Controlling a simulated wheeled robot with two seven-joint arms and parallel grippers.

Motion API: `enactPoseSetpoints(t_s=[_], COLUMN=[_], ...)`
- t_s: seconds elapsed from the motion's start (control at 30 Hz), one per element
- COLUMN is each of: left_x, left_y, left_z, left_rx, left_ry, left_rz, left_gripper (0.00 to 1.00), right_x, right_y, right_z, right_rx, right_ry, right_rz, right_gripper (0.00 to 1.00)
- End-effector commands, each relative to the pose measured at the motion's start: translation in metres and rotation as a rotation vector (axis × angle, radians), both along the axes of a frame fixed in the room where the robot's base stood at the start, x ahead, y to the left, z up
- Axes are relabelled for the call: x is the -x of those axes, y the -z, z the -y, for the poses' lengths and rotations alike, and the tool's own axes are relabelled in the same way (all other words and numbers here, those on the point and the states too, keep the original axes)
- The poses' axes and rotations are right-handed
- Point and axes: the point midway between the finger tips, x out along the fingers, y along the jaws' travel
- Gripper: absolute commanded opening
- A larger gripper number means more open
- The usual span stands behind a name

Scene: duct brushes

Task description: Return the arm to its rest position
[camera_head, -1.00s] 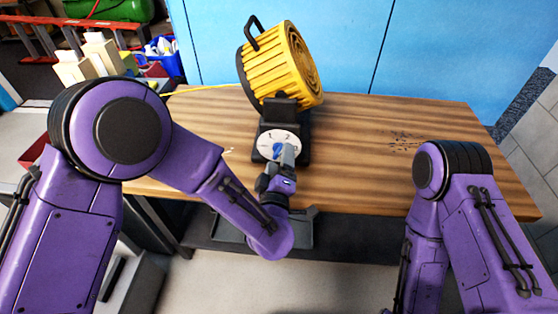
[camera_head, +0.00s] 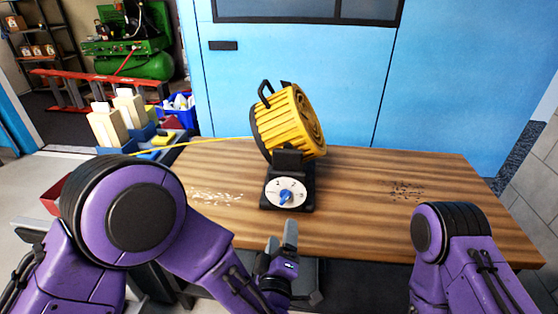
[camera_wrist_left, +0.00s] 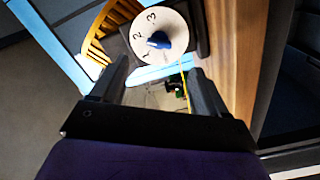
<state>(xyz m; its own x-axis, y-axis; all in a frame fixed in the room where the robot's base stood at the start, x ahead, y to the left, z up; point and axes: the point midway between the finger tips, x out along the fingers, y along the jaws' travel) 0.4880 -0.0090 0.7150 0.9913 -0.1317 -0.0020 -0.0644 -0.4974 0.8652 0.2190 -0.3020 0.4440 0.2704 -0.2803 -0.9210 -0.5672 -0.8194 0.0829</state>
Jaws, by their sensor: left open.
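My left arm comes in from the left, and my left gripper (camera_head: 285,240) is over the front edge of the table, just short of the dial. In the left wrist view its two fingers (camera_wrist_left: 158,82) stand apart with nothing between them. The white dial (camera_head: 286,192) with a blue knob (camera_head: 285,197) sits on the black base of the yellow ribbed machine (camera_head: 290,122). The wrist view shows the knob (camera_wrist_left: 158,40) and the numbers 1, 2 and 3, apart from the fingers. My right arm shows at the right, but its gripper is out of view.
The wooden table (camera_head: 350,215) is mostly clear, with white flecks (camera_head: 215,196) on the left and dark specks (camera_head: 403,188) on the right. Bins (camera_head: 178,110) and pale blocks (camera_head: 130,108) stand left of it. A blue wall (camera_head: 420,120) is behind.

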Motion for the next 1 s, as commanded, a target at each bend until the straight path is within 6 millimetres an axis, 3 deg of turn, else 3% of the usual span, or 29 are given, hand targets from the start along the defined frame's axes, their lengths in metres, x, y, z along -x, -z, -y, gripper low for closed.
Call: enactPoseSetpoints(t_s=[0.1, 0.17, 0.27, 0.4, 0.5, 0.6, 0.8, 0.87, 0.9, 1.0], left_x=[0.004, 0.007, 0.022, 0.074, 0.120, 0.164, 0.249, 0.276, 0.273, 0.271], left_y=[0.010, 0.036, 0.097, 0.176, 0.214, 0.237, 0.264, 0.272, 0.245, 0.210], left_z=[0.007, -0.009, -0.066, -0.152, -0.203, -0.242, -0.304, -0.313, -0.312, -0.311], left_rx=[-0.062, -0.193, -0.373, -0.545, -0.615, -0.655, -0.694, -0.692, -0.693, -0.693], left_ry=[0.048, 0.088, 0.093, 0.080, 0.067, 0.045, -0.023, -0.032, -0.028, -0.029], left_rz=[-0.040, -0.120, -0.321, -0.633, -0.825, -0.979, -1.224, -1.293, -1.284, -1.279], left_gripper=[0.74, 0.74, 0.74, 0.74, 0.74, 0.74, 0.74, 0.74, 0.74, 0.74], right_x=[0.000, 0.000, 0.000, 0.000, 0.000, 0.000, 0.000, 0.000, 0.001, 0.000], right_y=[0.000, 0.000, 0.000, 0.000, 0.000, 0.000, 0.000, 0.000, -0.027, -0.062], right_z=[0.000, 0.000, 0.000, 0.000, 0.000, 0.000, 0.000, 0.000, 0.000, 0.000], right_rx=[0.000, 0.000, 0.000, 0.000, 0.000, 0.000, 0.000, 0.000, 0.000, 0.001], right_ry=[0.000, 0.000, 0.000, 0.000, 0.000, 0.000, 0.000, 0.000, 0.000, 0.000], right_rz=[0.000, 0.000, 0.000, 0.000, 0.000, 0.000, 0.000, 0.000, -0.001, 0.001], right_gripper=[0.72, 0.72, 0.72, 0.72, 0.72, 0.72, 0.72, 0.72, 0.72, 0.72])
